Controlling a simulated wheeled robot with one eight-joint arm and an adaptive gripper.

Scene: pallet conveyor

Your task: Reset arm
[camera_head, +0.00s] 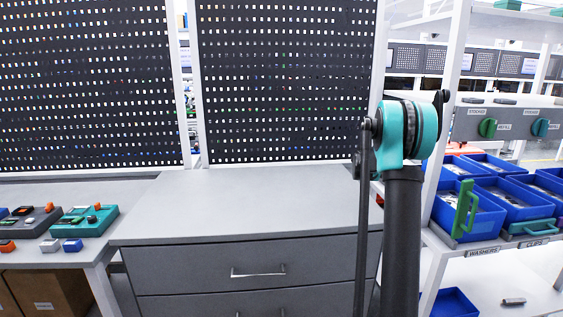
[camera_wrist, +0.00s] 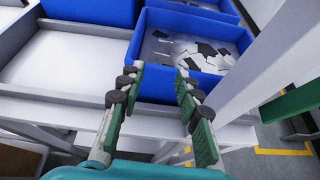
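My arm (camera_head: 401,140) stands raised in the right half of the head view, with a dark link and a teal joint; my gripper is not visible there. In the wrist view my gripper (camera_wrist: 160,82) is open, its two green-padded fingers apart with nothing between them. The fingertips point toward a blue bin (camera_wrist: 165,88) that holds flat grey and dark pieces. I cannot tell whether the fingertips touch the bin's front edge.
A grey drawer cabinet (camera_head: 250,255) with a bare top stands in front. A shelf rack with several blue bins (camera_head: 475,217) is at the right. Teal and dark trays (camera_head: 84,221) lie on the left table. A white post (camera_wrist: 265,70) rises right of my gripper.

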